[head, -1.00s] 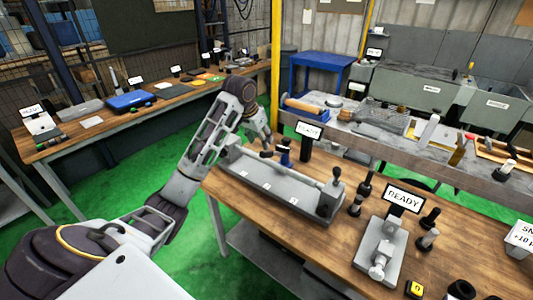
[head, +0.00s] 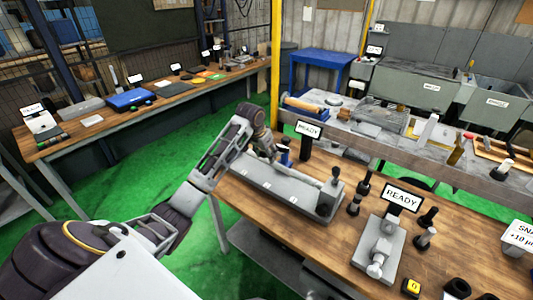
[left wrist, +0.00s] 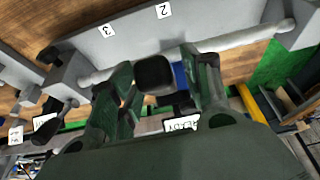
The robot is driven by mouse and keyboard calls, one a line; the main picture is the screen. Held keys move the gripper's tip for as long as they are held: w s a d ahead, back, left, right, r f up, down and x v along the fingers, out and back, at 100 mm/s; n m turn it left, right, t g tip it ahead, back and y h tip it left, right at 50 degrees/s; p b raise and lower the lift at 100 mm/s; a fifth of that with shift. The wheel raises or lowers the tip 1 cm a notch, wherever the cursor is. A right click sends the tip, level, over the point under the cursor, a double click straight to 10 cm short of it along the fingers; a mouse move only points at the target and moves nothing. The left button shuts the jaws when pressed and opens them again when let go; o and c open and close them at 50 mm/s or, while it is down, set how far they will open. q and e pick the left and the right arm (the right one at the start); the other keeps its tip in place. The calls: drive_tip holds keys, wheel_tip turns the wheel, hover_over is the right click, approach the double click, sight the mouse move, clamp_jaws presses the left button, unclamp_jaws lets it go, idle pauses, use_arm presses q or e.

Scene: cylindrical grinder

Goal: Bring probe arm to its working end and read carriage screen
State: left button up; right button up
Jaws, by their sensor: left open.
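A long grey fixture (head: 258,184) with a pale horizontal rod lies on the near wooden bench. At its back stand a blue carriage part and a dark post with a screen (head: 308,129) reading READY. My left gripper (head: 277,158) is over the rod by the carriage. In the left wrist view the gripper (left wrist: 160,95) is open, its fingers on either side of a dark square-ended knob (left wrist: 154,74). I cannot tell whether they touch it, or whether it belongs to the probe arm. The fixture (left wrist: 130,35) shows labels 2 and 3. My right gripper is out of view.
A smaller grey fixture (head: 379,243) with its own READY screen (head: 402,197) stands on the right of the bench. Several dark posts stand near it. A yellow-topped button (head: 412,287) is at the front. A grey shelf with tools runs behind.

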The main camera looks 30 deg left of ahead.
use_arm(q)
clamp_jaws()
idle(0.3)
